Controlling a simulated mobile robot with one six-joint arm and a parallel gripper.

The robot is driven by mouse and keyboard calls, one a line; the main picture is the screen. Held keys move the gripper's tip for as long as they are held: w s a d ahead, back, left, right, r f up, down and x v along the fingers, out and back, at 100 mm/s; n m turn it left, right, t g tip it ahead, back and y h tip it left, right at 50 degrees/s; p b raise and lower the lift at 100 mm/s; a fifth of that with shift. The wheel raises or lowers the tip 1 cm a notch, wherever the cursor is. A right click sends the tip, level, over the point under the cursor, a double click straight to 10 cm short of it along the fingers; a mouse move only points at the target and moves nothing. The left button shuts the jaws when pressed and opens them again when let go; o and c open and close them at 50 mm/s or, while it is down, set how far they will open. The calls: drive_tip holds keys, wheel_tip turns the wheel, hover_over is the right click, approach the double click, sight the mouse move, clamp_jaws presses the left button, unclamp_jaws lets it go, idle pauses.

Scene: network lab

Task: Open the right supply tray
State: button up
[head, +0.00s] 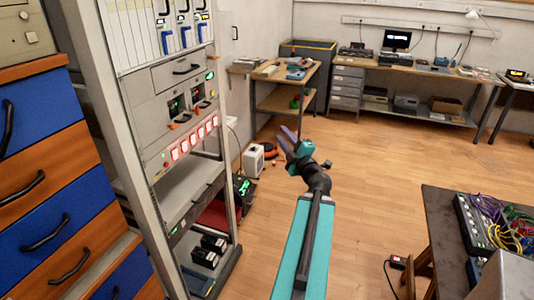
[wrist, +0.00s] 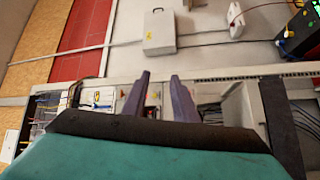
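The grey rack (head: 117,120) stands at left in the head view. I cannot pick out the right tray there.
A drawer cabinet (head: 45,190) stands left. A dark table (head: 446,240) stands right.

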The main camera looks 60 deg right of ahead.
drive_tip(key=s+r+n+t+y, duration=0.1)
drive_tip(key=s+r+n+y, duration=0.1)
drive_tip(key=s+r+n, duration=0.2)
drive_tip(key=s+r+p, duration=0.1)
drive_tip(key=s+r, duration=0.1)
drive_tip(key=s, duration=0.1)
drive_tip(key=shift+a+y, duration=0.25)
drive_tip(key=shift+y, duration=0.05)
